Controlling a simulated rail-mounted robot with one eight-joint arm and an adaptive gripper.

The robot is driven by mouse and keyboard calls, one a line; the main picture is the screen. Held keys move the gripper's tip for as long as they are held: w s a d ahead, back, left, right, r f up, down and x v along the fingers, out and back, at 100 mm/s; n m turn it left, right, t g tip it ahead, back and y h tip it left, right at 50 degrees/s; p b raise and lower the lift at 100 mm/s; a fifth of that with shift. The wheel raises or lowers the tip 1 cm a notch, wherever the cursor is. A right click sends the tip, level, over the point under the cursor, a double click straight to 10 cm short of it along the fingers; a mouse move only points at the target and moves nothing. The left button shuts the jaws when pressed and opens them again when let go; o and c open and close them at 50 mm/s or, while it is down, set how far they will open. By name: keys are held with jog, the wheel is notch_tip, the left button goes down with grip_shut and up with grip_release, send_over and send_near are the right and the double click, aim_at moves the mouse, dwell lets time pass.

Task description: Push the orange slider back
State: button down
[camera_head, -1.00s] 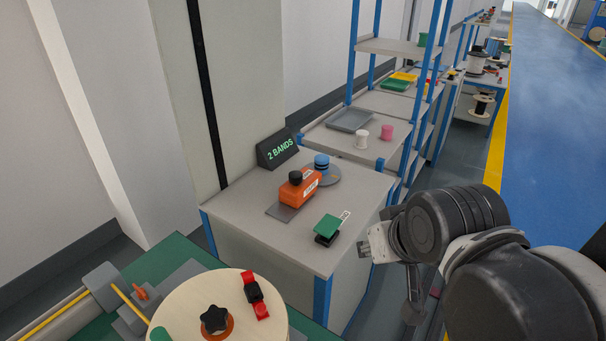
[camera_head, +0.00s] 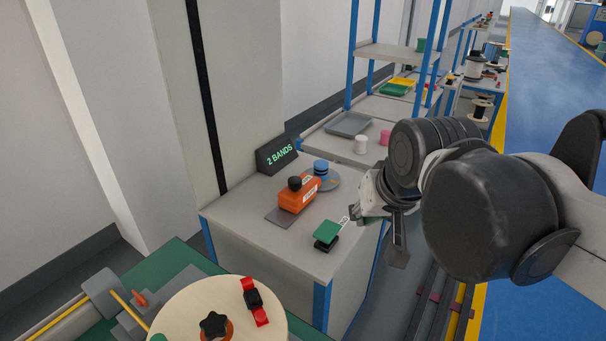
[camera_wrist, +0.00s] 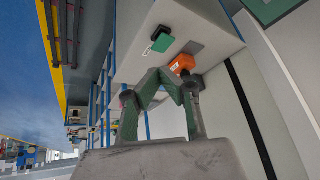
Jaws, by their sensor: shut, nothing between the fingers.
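An orange block (camera_head: 299,194) with a black knob and a white label sits on the grey-topped table, at one end of a dark grey plate (camera_head: 280,217). It also shows in the wrist view (camera_wrist: 182,64), just beyond my fingertips in the picture. A smaller orange piece (camera_head: 140,298) stands on a grey block at the lower left; I cannot tell which one is the slider. My gripper (camera_wrist: 169,75) is shut and empty. In the head view, the end of my arm is right of the table, apart from the orange block; the fingertips cannot be made out clearly there.
A green-topped stand (camera_head: 326,230) is near the table's front right corner. A blue knob (camera_head: 321,166) on a grey disc sits behind the orange block. A "2 BANDS" sign (camera_head: 277,154) stands at the back. A wooden disc (camera_head: 190,322) with a red clip is at the front.

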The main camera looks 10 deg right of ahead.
jog(key=w+r+m+g+p, duration=0.1)
jog(key=w+r+m+g, duration=0.2)
jog(key=w, duration=1.1)
jog(key=w+r+m+g+p, duration=0.15)
jog(key=w+r, duration=0.25)
jog(key=w, duration=1)
jog(key=w+d+f+m+g+y+p, duration=0.1)
jog(key=w+f+m, duration=0.4)
jog(key=w+f, duration=1.1)
jog(key=w+d+g+y, duration=0.1)
jog(key=w+g, duration=0.1)
jog(key=w, duration=0.1)
jog(key=shift+w+d+f, duration=0.35)
jog(key=shift+d, duration=0.05)
jog(key=shift+m, duration=0.25)
